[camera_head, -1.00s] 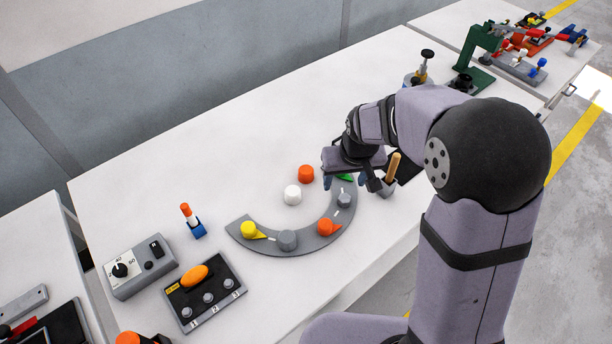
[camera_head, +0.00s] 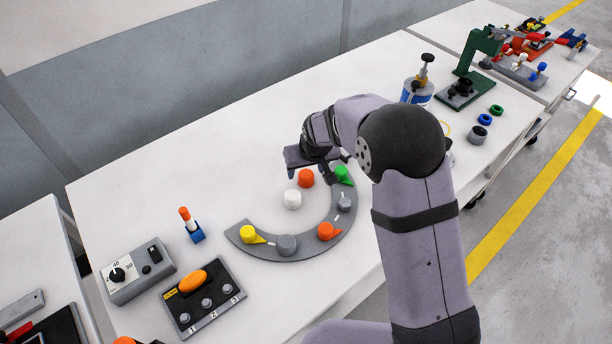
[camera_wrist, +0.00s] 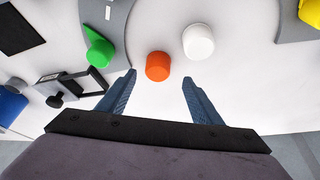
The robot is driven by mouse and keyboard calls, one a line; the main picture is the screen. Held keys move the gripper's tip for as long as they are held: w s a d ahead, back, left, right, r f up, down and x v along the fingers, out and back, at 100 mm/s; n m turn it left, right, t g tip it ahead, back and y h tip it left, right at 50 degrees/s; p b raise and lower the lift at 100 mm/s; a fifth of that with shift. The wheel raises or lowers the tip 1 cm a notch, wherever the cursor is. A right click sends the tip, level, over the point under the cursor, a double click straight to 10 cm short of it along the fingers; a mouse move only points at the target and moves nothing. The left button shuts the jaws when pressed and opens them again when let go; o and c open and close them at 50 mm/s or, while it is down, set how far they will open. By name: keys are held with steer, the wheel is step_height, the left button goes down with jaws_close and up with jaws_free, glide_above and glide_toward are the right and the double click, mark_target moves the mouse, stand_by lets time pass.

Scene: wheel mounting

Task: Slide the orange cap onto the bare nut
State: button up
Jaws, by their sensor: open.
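The loose orange cap (camera_head: 306,178) stands on the white table beside a white cap (camera_head: 292,199). In the wrist view the orange cap (camera_wrist: 158,66) lies between and just ahead of the fingertips of my gripper (camera_wrist: 158,79). The gripper is open and empty. In the head view it hangs just behind and above the orange cap, its fingers mostly hidden. A curved grey base (camera_head: 337,225) carries yellow, orange and green caps. A small bare grey nut (camera_head: 344,203) stands on it between the orange and green caps. A wider grey cylinder (camera_head: 287,243) stands between yellow and orange.
A control box (camera_head: 138,268), a black panel with an orange handle (camera_head: 204,295) and a blue holder (camera_head: 195,231) stand at the left. A bottle (camera_head: 418,91), a green press (camera_head: 468,85) and several rings lie at the right. Table behind the caps is clear.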

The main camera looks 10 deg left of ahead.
mark_target(306, 174)
steer(key=shift+d+p+x, duration=0.1)
steer(key=shift+p+x, duration=0.35)
steer(key=shift+x, duration=0.85)
steer(key=shift+d+p+x, duration=0.15)
steer(key=shift+p+x, duration=0.25)
steer(key=shift+x, duration=0.85)
steer(key=shift+w, duration=0.2)
steer(key=c, duration=1.1)
